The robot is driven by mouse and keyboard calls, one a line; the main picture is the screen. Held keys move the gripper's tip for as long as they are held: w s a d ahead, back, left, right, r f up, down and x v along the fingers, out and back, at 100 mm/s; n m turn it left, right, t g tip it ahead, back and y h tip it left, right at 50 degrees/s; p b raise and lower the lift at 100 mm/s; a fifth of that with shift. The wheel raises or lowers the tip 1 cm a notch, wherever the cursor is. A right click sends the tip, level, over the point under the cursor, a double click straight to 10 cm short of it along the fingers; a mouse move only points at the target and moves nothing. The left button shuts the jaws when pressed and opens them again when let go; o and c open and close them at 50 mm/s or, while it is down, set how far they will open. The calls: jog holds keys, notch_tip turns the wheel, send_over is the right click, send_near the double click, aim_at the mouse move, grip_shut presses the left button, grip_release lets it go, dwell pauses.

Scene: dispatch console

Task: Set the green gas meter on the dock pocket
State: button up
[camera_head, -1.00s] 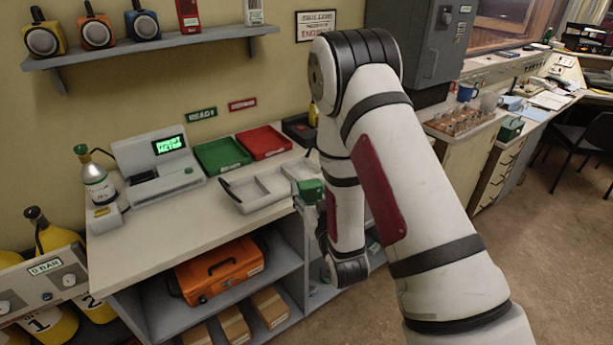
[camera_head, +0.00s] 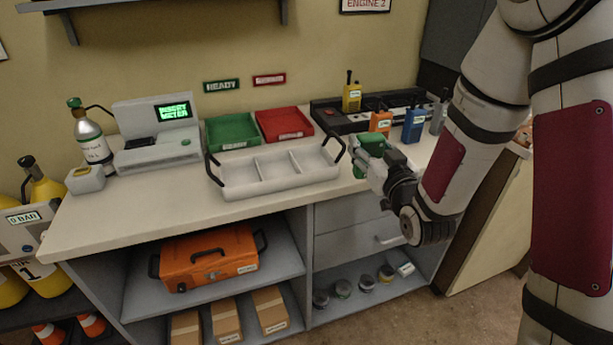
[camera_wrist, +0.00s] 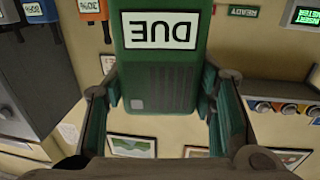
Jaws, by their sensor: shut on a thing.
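The green gas meter (camera_head: 374,158) is held in my gripper (camera_head: 368,163) above the right end of the counter. In the wrist view the green meter (camera_wrist: 160,70) fills the middle between the fingers, with an upside-down "DUE" label. My gripper (camera_wrist: 163,110) is shut on it. The dock (camera_head: 158,140) is a grey machine at the left back of the counter, with a lit "INSERT METER" screen (camera_head: 173,110). A dark slot (camera_head: 141,144) shows on its top, apparently the pocket.
A white three-part tray (camera_head: 275,172) with black handles lies between meter and dock. Behind it are a green tray (camera_head: 232,131) and a red tray (camera_head: 284,124). Coloured handsets (camera_head: 414,124) stand at right. A gas bottle (camera_head: 91,137) stands left of the dock. The front counter strip is clear.

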jog(key=w+a+n+y+b, duration=0.1)
jog(key=b, duration=0.4)
jog(key=shift+w+a+f, duration=0.1)
jog(key=shift+a+f, duration=0.1)
jog(key=b, duration=0.1)
jog(key=a+y+b, duration=0.1)
jog(key=b, duration=0.1)
jog(key=shift+s+n+g, duration=0.25)
jog(key=shift+n+g, duration=0.05)
jog(key=shift+w+d+f+b, duration=0.3)
jog(key=shift+w+d+f, duration=0.65)
jog(key=shift+w, duration=1.45)
jog(key=shift+w+d+f+b, duration=0.25)
jog(key=shift+w+d+f, duration=0.75)
jog(key=shift+w, duration=1.4)
jog(key=shift+w+d+f+b, duration=0.4)
jog(key=shift+w+d, duration=0.95)
jog(key=shift+w, duration=1.05)
jog(key=shift+f, duration=0.25)
jog(key=o, duration=1.3)
